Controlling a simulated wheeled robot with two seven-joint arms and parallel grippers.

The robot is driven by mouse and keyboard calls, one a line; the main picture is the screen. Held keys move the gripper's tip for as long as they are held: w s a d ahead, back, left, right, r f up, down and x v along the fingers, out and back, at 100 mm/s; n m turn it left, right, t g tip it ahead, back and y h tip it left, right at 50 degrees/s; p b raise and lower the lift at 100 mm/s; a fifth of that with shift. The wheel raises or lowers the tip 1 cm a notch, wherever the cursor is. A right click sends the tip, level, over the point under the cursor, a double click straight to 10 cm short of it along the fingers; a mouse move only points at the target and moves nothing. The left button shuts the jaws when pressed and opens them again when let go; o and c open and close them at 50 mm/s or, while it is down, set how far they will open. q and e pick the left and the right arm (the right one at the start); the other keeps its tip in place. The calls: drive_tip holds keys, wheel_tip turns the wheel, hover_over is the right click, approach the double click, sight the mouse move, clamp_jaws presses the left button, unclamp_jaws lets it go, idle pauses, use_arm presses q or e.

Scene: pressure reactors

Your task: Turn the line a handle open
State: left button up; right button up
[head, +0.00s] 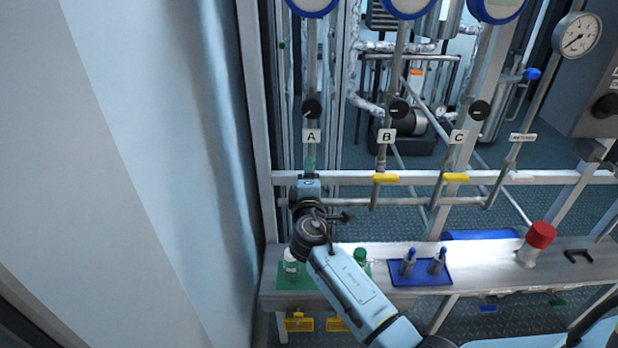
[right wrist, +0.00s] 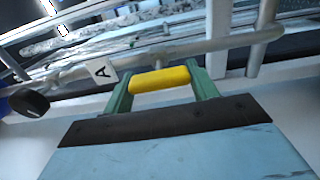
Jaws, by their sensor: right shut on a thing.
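The line A handle (right wrist: 158,78) is a yellow bar on a metal pipe. In the right wrist view it lies between the green fingers of my right gripper (right wrist: 162,86), which is shut on it. The bar lies nearly crosswise in that view. In the head view my right gripper (head: 309,167) is at the pipe below the A label (head: 311,136), and the gripper and wrist hide the handle. The A label also shows in the right wrist view (right wrist: 101,70). My left gripper is not in view.
Yellow handles B (head: 386,178) and C (head: 456,177) sit crosswise on the rail to the right. A black knob (head: 312,108) is above label A. A pale wall stands at left.

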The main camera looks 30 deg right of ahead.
drive_tip(key=o, duration=1)
drive_tip(key=shift+s, duration=0.1)
drive_tip(key=v, duration=1.3)
drive_tip(key=shift+b, duration=0.3)
drive_tip(key=shift+s+a, duration=0.1)
